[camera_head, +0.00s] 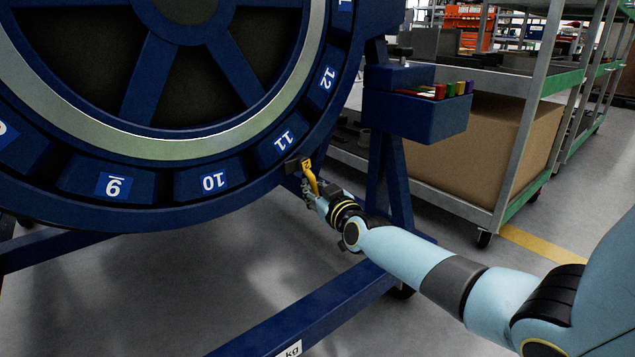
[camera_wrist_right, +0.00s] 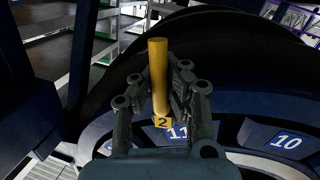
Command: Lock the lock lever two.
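Lock lever two is a yellow bar (camera_head: 312,181) with a small yellow tag marked 2 on a dark mount at the lower right rim of the blue ring, just below the label 11. In the right wrist view the lever (camera_wrist_right: 158,70) stands nearly upright between the fingers, with its tag 2 (camera_wrist_right: 162,122) at the lower end. My right gripper (camera_head: 312,190) is at the lever, coming from the lower right. In the wrist view its fingers (camera_wrist_right: 160,85) lie close along both sides of the bar and appear shut on it. My left gripper is not in view.
The big blue ring (camera_head: 110,222) with numbered bays fills the upper left. A blue bin (camera_head: 415,115) with coloured handles sits on the stand to the right. Behind it are a shelf cart and a cardboard box (camera_head: 480,150). A blue floor beam (camera_head: 310,315) runs below my right arm.

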